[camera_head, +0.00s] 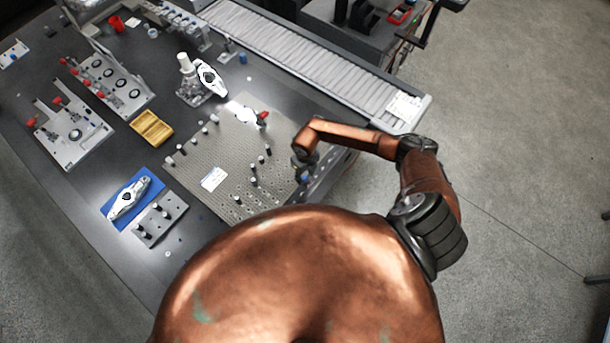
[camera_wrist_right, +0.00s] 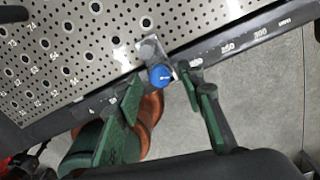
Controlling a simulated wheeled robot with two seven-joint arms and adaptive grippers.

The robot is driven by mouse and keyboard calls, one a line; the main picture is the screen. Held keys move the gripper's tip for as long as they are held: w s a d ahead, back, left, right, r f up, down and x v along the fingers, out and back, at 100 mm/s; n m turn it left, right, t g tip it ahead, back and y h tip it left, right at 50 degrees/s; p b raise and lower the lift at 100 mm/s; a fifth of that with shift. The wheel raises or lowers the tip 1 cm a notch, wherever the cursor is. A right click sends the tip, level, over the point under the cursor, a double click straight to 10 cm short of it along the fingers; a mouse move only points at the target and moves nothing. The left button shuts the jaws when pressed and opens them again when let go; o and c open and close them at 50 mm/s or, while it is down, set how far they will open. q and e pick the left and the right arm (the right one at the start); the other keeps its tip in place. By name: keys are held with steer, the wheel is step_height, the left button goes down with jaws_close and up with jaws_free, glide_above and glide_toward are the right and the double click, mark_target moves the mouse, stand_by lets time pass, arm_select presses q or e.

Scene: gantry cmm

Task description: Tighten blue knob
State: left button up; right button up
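The blue knob (camera_wrist_right: 160,75) sits on a grey clamp block at the edge of the perforated plate (camera_wrist_right: 60,60), near the middle of the right wrist view. My right gripper (camera_wrist_right: 163,88) has two green fingers spread apart, one on each side of the knob in that picture. No contact with the knob is visible, and I cannot tell the depth between them. In the head view my right gripper (camera_head: 303,168) is over the right edge of the perforated plate (camera_head: 215,150); the knob is hard to make out there. My left gripper is not in view.
A roller conveyor (camera_head: 300,50) runs along the back right of the dark table. A yellow tray (camera_head: 151,128), a blue mat (camera_head: 148,178) with a metal part, and fixtures with red knobs (camera_head: 73,135) stand to the left. Several pins stand on the plate. Floor is clear at right.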

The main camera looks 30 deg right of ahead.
mark_target(305, 177)
steer(key=shift+r, duration=0.2)
step_height(305, 177, up, 12)
steer(key=shift+f, duration=0.2)
stand_by(0.6)
